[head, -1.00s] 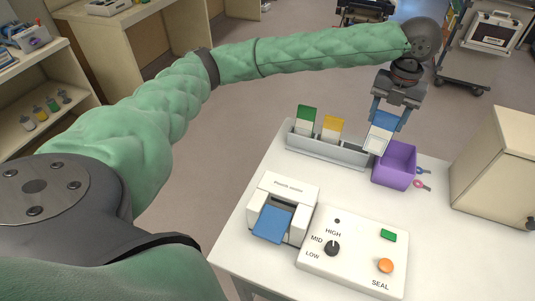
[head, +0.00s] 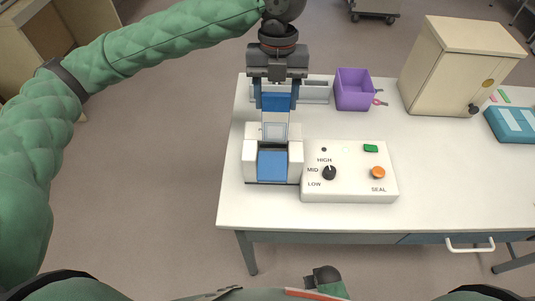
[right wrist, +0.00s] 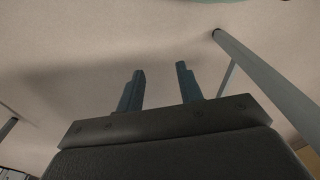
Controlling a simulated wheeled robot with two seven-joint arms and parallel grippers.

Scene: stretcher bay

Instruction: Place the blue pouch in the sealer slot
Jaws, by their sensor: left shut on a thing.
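The blue pouch (head: 275,126) has a blue top band and a pale lower part. It hangs upright from my left gripper (head: 277,103), which is shut on its top. The pouch sealer (head: 250,162) is white with a blue front plate (head: 272,165) and stands at the table's left. The pouch's lower end overlaps the sealer's top in the head view; I cannot tell whether it is inside the slot or just above it. My right gripper (right wrist: 160,82) is open and empty in the right wrist view, over the floor.
A control box (head: 348,185) with a dial and an orange SEAL button adjoins the sealer's right. A grey rack (head: 316,92), partly hidden by my gripper, and a purple bin (head: 354,90) stand behind. A beige cabinet (head: 455,75) is at the right. The table front right is clear.

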